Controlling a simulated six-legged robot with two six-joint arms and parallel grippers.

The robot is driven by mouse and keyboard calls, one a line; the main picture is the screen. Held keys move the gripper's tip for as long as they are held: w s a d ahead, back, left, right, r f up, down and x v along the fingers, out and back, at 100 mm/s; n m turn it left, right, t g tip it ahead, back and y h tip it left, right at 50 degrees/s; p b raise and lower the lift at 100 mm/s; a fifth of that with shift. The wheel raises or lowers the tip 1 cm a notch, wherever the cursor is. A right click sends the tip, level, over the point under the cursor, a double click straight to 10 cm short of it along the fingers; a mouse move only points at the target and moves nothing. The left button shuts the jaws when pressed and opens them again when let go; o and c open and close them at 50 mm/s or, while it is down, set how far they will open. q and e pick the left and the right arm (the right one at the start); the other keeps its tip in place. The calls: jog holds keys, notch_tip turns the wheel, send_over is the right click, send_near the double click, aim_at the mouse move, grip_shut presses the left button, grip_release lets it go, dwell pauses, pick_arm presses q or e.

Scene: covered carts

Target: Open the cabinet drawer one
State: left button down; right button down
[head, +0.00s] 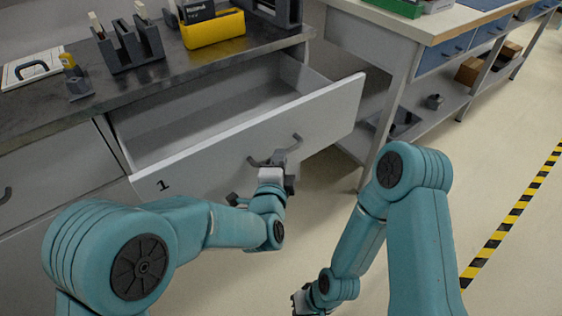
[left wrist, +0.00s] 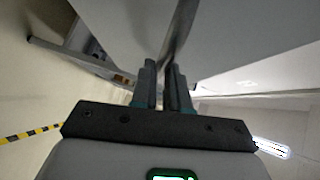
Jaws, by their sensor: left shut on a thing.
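Drawer one (head: 215,140), with a white front marked "1", stands pulled out of the grey cabinet, and its empty inside shows. A dark curved handle (head: 297,140) is on its front. My left gripper (head: 274,160) is at the handle and shut on it. In the left wrist view the handle (left wrist: 181,38) runs up from between the fingers of my left gripper (left wrist: 165,88), with the drawer front (left wrist: 245,45) beyond. My right gripper (head: 302,300) is low at the bottom edge, away from the cabinet, and its fingers are too small and cut off to tell their state.
The dark countertop (head: 120,90) holds a yellow bin (head: 213,30), a grey rack (head: 130,50) and a clipboard (head: 32,68). A workbench (head: 440,25) with a lower shelf stands at the right. The floor (head: 480,170) is clear up to a yellow-black stripe (head: 515,212).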

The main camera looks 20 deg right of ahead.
pick_arm(q)
jog(key=c, duration=1.1)
grip_release()
jog(key=p+v, duration=0.1)
jog(key=v, duration=1.5)
jog(key=shift+s, duration=0.1)
